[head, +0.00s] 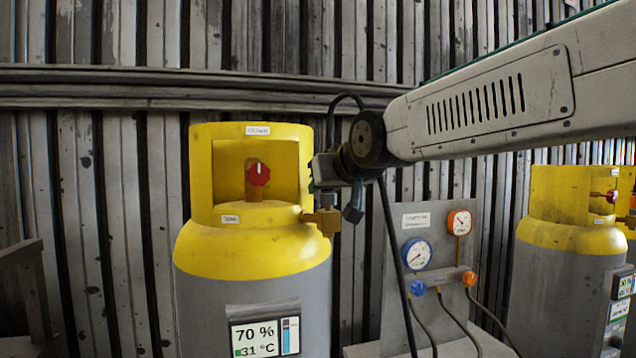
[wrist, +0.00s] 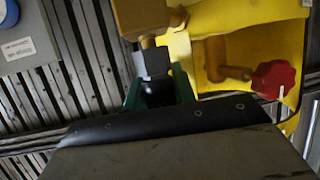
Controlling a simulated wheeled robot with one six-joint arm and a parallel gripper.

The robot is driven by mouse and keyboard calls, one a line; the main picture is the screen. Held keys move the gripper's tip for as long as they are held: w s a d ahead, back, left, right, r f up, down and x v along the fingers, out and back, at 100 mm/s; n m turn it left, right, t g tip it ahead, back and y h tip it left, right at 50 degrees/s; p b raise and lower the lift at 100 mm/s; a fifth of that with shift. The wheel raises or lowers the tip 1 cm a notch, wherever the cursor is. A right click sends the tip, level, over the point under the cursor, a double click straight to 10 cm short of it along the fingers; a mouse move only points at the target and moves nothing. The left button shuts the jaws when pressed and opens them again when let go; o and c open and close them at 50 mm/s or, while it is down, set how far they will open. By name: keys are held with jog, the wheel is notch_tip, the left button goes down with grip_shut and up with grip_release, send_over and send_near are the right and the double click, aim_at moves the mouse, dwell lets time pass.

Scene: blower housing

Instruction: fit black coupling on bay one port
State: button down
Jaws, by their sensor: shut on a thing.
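The bay one port is a brass fitting (head: 324,218) on the right side of the left yellow-and-grey cylinder (head: 250,250). It also shows at the top of the wrist view (wrist: 140,20). My gripper (head: 319,186) is just above this fitting. In the wrist view its green fingers (wrist: 158,92) are shut on the dark coupling (wrist: 152,63). The coupling is in line with the brass neck and appears to meet it. I cannot tell whether it is fully seated. The coupling's far end is hidden between the fingers.
A red valve knob (head: 258,174) sits inside the yellow collar, close to my gripper. A grey gauge panel (head: 430,250) with hoses stands to the right. A second cylinder (head: 570,250) is at the far right. A black hose (head: 397,260) hangs below my arm.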

jog(key=shift+f, duration=0.45)
jog(key=c, duration=1.1)
grip_release()
jog(key=shift+o, duration=0.2)
